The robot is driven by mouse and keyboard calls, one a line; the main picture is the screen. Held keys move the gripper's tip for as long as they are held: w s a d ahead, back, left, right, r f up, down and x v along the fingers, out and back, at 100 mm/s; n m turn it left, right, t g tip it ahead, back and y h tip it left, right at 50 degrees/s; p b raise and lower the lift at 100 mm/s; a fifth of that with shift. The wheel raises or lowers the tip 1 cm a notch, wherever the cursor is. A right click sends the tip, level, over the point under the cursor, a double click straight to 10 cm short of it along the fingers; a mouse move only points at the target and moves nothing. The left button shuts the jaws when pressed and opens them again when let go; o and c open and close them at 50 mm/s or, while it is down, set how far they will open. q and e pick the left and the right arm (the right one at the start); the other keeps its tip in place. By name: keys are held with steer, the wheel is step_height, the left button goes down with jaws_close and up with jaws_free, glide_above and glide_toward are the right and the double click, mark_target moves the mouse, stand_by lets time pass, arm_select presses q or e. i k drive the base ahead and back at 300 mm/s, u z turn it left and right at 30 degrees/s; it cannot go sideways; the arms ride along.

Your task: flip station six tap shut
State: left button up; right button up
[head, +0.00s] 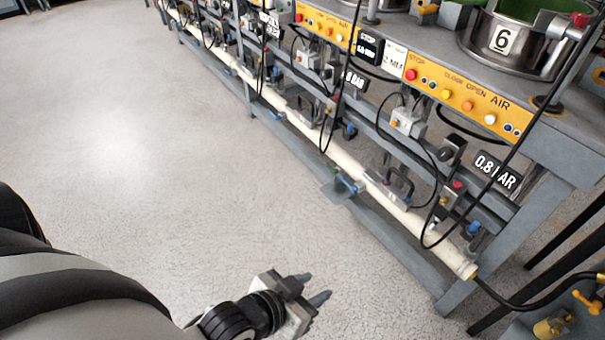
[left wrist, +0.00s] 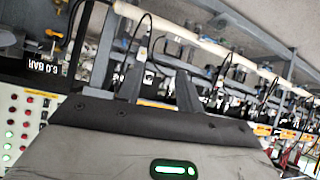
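Station six is at the upper right of the head view, marked by a metal pot with a "6" label (head: 503,38). Below its yellow button panel (head: 467,102) hang a grey box, a "0.8 BAR" sign (head: 496,171) and small valve fittings. A small blue-handled fitting (head: 473,229) sits low by the pale pipe, and another blue-handled one (head: 347,183) is farther left. I cannot tell which is the station's tap or how its handle stands. My left gripper (head: 307,289) is open and empty over the floor, well apart from the bench. My right gripper is not in view.
The grey bench frame (head: 402,252) and pale pipe (head: 300,127) run diagonally. Black cables hang in front of the fittings. A yellow valve (head: 587,301) is at the lower right corner. The floor (head: 150,140) on the left is clear.

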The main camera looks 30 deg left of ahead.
mark_target(353, 189)
steer(key=u, duration=0.1)
steer(key=i, duration=0.3)
steer(key=k, duration=0.65)
steer(key=z, duration=0.5)
steer(key=i, duration=0.85)
steer(key=u, duration=1.15)
steer(key=i, duration=0.65)
steer(key=u, duration=0.8)
